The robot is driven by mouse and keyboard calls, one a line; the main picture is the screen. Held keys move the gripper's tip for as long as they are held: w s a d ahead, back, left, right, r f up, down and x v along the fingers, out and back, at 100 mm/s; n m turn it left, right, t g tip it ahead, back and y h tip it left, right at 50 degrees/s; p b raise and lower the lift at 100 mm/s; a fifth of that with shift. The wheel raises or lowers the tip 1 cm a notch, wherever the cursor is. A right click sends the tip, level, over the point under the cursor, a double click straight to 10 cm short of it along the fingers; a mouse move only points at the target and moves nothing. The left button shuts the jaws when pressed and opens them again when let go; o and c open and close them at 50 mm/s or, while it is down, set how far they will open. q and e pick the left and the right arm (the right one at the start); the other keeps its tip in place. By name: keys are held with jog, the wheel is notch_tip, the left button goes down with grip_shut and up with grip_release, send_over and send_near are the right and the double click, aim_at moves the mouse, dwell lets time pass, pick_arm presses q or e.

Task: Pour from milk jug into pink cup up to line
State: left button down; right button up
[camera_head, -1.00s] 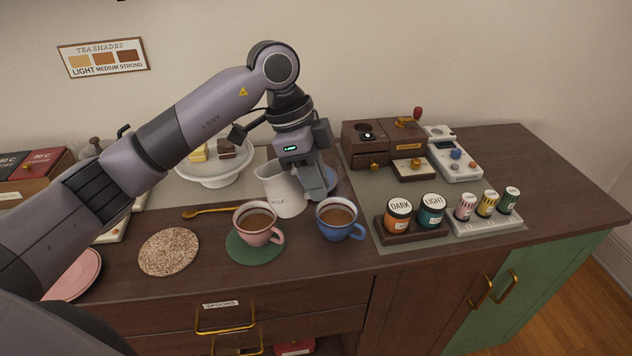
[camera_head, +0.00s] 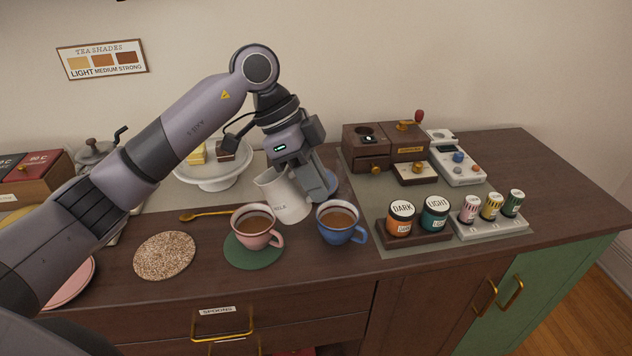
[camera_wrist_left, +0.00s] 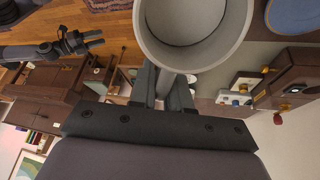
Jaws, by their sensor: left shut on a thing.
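The white milk jug (camera_head: 282,197) is behind and between the two cups, tilted a little to the left in the head view. My left gripper (camera_head: 318,190) is shut on the jug at its right side. In the left wrist view the jug's round rim and pale inside (camera_wrist_left: 193,30) show close in front of the fingers (camera_wrist_left: 165,90). The pink cup (camera_head: 257,230) holds brown liquid and stands on a green round coaster (camera_head: 240,256). A line inside the pink cup cannot be made out.
A blue cup (camera_head: 341,222) of brown liquid stands right of the pink one, close below the jug. A cork coaster (camera_head: 164,256) and a gold spoon (camera_head: 205,215) lie left. A cake stand (camera_head: 214,176) is behind. Jars (camera_head: 401,217) and a wooden grinder box (camera_head: 385,147) stand right.

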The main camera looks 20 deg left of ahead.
pick_arm(q)
jog(key=shift+f+h+b, duration=0.3)
jog(key=shift+b, duration=0.45)
jog(key=shift+a+r+h+b, duration=0.25)
jog(key=shift+r+h+b, duration=0.15)
jog(key=shift+h+b, duration=0.45)
jog(key=shift+f+b, duration=0.4)
jog(key=shift+b, duration=0.5)
jog(key=shift+a+f+h+b, duration=0.1)
jog(key=shift+f+h+b, duration=0.15)
jog(key=shift+b, duration=0.3)
jog(key=shift+f, duration=0.1)
